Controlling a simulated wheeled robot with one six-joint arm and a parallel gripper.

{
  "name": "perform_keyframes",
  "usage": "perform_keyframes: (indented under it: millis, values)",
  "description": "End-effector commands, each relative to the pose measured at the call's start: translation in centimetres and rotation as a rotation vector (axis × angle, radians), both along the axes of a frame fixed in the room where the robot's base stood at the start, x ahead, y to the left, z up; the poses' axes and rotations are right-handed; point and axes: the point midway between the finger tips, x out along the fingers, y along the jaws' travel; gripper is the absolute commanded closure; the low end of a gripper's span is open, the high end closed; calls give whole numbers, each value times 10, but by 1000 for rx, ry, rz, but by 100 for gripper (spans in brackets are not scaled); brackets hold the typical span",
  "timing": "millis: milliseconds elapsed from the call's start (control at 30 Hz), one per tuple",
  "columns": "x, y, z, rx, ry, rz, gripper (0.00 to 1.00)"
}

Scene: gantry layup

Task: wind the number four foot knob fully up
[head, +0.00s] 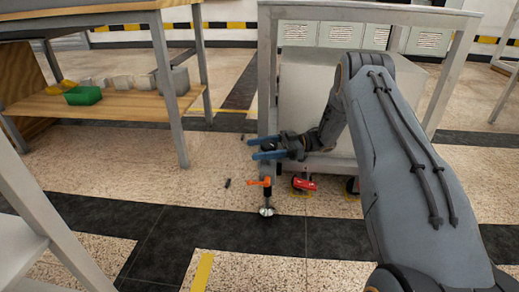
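An orange foot knob (260,182) sits on a levelling foot below the near left corner of a grey-framed bench. The foot's round metal pad (267,211) is beneath it, at the dark floor strip. No number can be read on the knob, so I cannot tell whether it is number four. My gripper (256,149) has two blue fingers pointing left. They are spread apart with nothing visible between them. The gripper is above the orange knob in the picture and does not appear to touch it.
A red caster pedal (304,184) is just right of the foot, under the bench frame (267,80). A small dark object (228,183) lies on the floor to the left. A wooden-shelf workbench (115,108) stands at left. Open floor lies between.

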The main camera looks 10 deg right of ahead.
Motion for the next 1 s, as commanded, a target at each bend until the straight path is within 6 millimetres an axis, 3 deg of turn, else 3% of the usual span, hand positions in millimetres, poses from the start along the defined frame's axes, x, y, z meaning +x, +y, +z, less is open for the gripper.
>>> perform_keyframes:
  millis: [267,700,1000]
  values:
    - [1,-6,0,0,-1,-4,39]
    - [2,-67,1,0,-1,-3,39]
    - [2,-79,0,-1,0,-1,39]
